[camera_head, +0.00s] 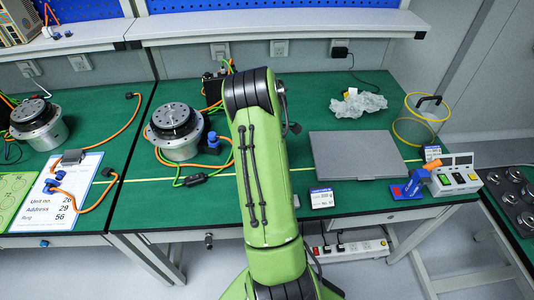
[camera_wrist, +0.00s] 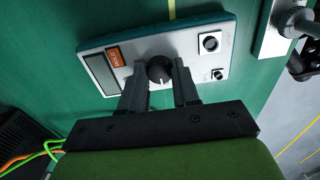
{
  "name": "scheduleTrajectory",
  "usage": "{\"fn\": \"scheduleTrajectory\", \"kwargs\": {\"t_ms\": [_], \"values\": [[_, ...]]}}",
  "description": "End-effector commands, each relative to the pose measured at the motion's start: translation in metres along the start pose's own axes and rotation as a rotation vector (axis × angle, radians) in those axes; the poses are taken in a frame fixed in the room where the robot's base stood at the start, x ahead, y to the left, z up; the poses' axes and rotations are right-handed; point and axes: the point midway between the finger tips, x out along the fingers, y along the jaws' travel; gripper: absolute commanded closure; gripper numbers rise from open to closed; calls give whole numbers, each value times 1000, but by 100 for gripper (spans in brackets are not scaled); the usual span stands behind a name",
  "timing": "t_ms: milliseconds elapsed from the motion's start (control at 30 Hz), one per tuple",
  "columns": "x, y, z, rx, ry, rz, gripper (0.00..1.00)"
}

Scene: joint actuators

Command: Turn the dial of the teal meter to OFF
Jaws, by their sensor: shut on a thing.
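The teal meter (camera_wrist: 122,44) lies on the green table in the wrist view, with a white face, a dark display (camera_wrist: 100,72) and an orange HOLD button (camera_wrist: 116,56). Its round black dial (camera_wrist: 159,68) sits between the two fingers of my gripper (camera_wrist: 161,75). The fingers are shut on the dial, one on each side. A small pale mark shows on the dial's near side; no OFF label is readable. In the head view my green arm hides the meter and gripper.
A joint actuator (camera_head: 176,130) with cables stands left of my arm. A closed grey laptop (camera_head: 358,156), a small card (camera_head: 322,199) and a plastic bag (camera_head: 358,104) lie to the right. A white switch box (camera_head: 456,180) and a yellow-rimmed bin (camera_head: 414,132) stand farther right.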

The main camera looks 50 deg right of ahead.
Motion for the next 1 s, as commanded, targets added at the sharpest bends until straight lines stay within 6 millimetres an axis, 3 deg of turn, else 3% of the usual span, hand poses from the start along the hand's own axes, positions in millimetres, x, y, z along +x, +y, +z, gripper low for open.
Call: {"fn": "scheduleTrajectory", "kwargs": {"t_ms": [300,333,467,767,867,1000], "values": [[0,0,0,-1,0,0,100],[0,0,0,-1,0,0,65],[0,0,0,-1,0,0,45],[-2,0,0,0,0,0,43],[-15,1,0,-1,0,3,43],[-52,1,0,-2,1,5,43]]}}
